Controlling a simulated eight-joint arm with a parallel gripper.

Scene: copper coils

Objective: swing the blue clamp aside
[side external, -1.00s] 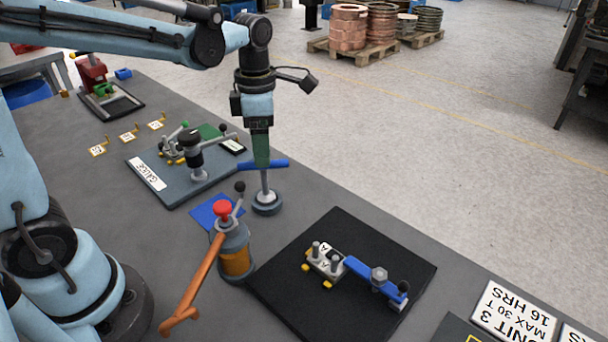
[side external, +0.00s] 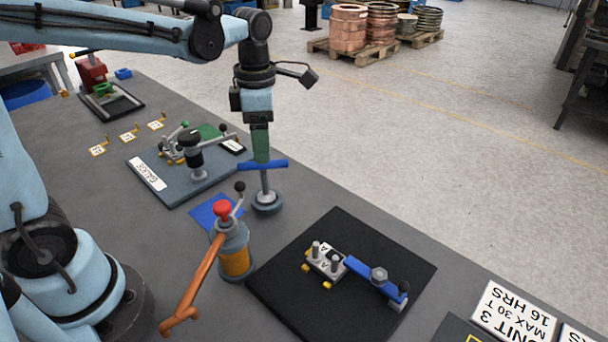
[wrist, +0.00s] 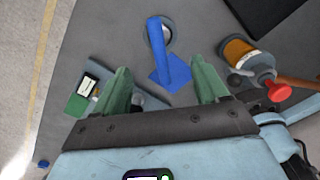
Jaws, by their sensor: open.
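The blue clamp (side external: 362,270) is a flat blue bar with a grey hex nut and a dark knob at its right end. It lies on the black board (side external: 290,290), its left end at a grey block with pegs (side external: 325,262). My gripper (side external: 262,160) is away from it, to the upper left, over a blue-topped T-shaped tool (side external: 280,163) standing in a round grey base. In the wrist view, my gripper (wrist: 164,85) is open with green fingers apart and the tool's blue bar (wrist: 157,40) between them in the picture. Contact cannot be told. The clamp is not visible there.
A orange-banded canister (side external: 235,262) with a red knob and orange lever stands between my gripper and the black board. A grey gauge plate (side external: 205,192) with a fixture lies left of my gripper. A blue square (side external: 205,214) lies flat on the bench. White signs (side external: 515,312) are at lower right.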

